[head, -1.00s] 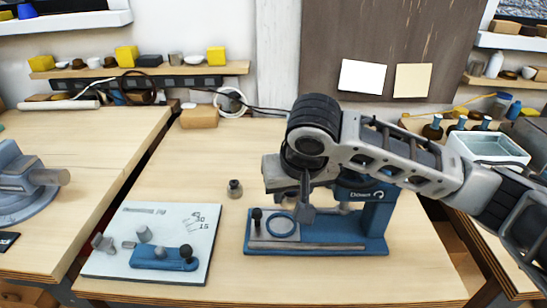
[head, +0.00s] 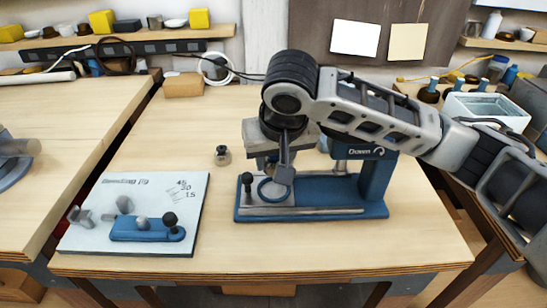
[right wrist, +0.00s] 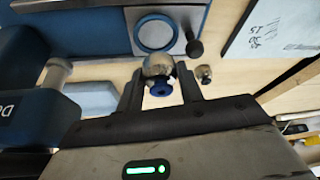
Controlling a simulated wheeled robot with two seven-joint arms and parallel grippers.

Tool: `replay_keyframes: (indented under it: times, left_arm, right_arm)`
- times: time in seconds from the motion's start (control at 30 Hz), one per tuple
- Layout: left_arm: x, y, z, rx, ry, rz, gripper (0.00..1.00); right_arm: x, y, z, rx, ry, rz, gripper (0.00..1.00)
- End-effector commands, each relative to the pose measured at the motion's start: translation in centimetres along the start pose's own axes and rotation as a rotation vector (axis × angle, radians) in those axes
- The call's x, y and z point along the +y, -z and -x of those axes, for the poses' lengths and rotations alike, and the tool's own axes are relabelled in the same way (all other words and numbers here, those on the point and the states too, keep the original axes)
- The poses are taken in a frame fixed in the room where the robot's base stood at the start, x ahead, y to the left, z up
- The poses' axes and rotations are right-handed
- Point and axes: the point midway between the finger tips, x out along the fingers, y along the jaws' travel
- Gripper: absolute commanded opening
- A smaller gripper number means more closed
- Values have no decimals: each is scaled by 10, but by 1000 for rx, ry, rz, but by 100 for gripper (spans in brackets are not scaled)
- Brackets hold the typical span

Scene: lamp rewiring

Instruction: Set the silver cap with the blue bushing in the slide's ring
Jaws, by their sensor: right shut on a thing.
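The blue press (head: 375,185) stands on the table with its slide at the left end. The slide's blue ring (head: 264,199) is partly hidden by my right gripper (head: 275,172) in the head view; the ring shows whole and empty in the right wrist view (right wrist: 138,38). My right gripper is shut on the silver cap (right wrist: 158,63), with the blue bushing (right wrist: 160,89) in it. In the right wrist view the cap is between the fingertips, just below the ring in the picture and apart from it. In the head view the cap is hidden. My left gripper is out of view.
A black knob (head: 247,179) stands on the slide beside the ring. A small metal and dark part (head: 222,156) stands behind the slide to the left. A white board (head: 190,210) with a blue handled piece lies at the left. The front table strip is clear.

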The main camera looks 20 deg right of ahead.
Motion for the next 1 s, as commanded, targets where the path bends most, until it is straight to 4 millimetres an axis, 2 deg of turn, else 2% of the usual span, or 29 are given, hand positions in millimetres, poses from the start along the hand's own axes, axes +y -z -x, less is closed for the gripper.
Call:
replay_keyframes:
  times: [0.17, 0.7, 1.0]
  left_arm:
    - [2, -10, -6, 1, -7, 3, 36]
    - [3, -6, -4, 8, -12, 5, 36]
    - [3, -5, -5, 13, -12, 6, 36]
  right_arm:
    - [2, -6, -13, 1, -1, -3, 11]
    - [-4, -16, -39, 0, 4, 6, 11]
    - [-5, -18, -47, 0, 5, 9, 11]
